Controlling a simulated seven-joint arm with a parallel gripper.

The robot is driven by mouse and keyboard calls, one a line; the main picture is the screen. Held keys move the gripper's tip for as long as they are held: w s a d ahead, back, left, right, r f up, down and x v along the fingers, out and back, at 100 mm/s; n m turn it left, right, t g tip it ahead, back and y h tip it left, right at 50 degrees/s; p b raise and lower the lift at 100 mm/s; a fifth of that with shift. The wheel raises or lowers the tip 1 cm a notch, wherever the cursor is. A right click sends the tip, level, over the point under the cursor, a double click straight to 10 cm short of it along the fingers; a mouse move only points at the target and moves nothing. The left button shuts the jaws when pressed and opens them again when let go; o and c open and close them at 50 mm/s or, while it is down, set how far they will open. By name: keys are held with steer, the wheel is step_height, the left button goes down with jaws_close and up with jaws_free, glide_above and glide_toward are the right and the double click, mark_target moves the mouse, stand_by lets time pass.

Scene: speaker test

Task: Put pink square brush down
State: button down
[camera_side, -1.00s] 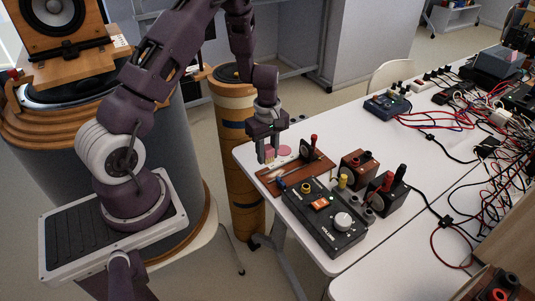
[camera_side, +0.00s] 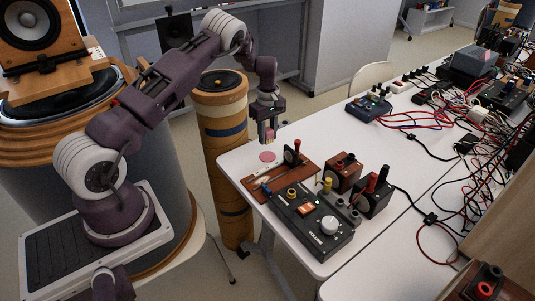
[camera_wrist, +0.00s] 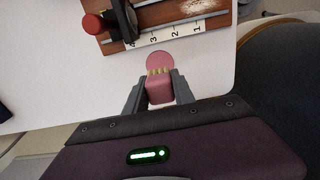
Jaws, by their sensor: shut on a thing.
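My gripper (camera_wrist: 159,93) is shut on the pink square brush (camera_wrist: 160,90), with one finger on each side of it. Tan bristle tufts show at the brush's far end in the wrist view. In the side view the brush (camera_side: 268,137) hangs below my gripper (camera_side: 268,130), near the table's far left edge. A flat pink disc (camera_side: 267,156) lies on the white table just below the brush in that picture. In the wrist view the disc (camera_wrist: 159,59) shows just beyond the bristles. I cannot tell the exact height of the brush above the table.
A brown board (camera_side: 254,184) with a numbered strip (camera_wrist: 175,33) and a red-topped black post (camera_side: 293,152) lies close to the disc. A black volume box (camera_side: 311,222) and wooden terminal blocks (camera_side: 343,172) stand nearer. Bare white table (camera_side: 335,130) lies to the right.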

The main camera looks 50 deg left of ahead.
mark_target(268, 156)
step_height(268, 156, down, 7)
steer(key=shift+r, duration=0.2)
steer(key=shift+f, duration=0.1)
steer(key=c, duration=1.1)
jaws_free()
steer(key=shift+o, duration=0.2)
